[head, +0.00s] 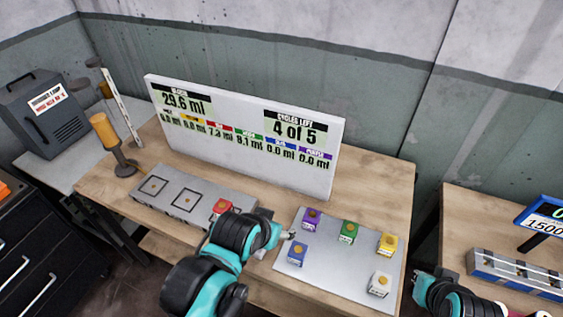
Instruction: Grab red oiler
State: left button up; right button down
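The red oiler (222,206) is a small red-topped container at the right end of a long grey block with marked squares (187,199). My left arm partly covers that end of the block. My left gripper (288,236) is to the right of the red oiler, apart from it, near the left edge of a pale plate. Its fingers are too small to tell open from shut. My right gripper (416,276) is low at the right, beyond the plate's right edge, far from the red oiler. Its fingers are unclear.
The pale plate (335,262) holds purple (311,219), green (348,232), yellow (387,244), blue (297,254) and white (379,285) oilers. A display board (240,150) stands behind. An orange-topped post (106,135) stands left. A second table (480,215) is at right.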

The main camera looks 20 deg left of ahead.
aim_at(223, 205)
jog(key=k+j+u, duration=0.15)
jog(key=u, duration=0.35)
jog(key=k+j+u, duration=0.1)
jog(key=j+u, duration=0.4)
jog(key=i+j+z, duration=0.1)
jog(key=z, duration=0.4)
jog(key=j+z, duration=0.25)
jog(key=z, duration=0.2)
jog(key=j+z, duration=0.2)
jog(key=z, duration=0.3)
jog(key=i, duration=0.05)
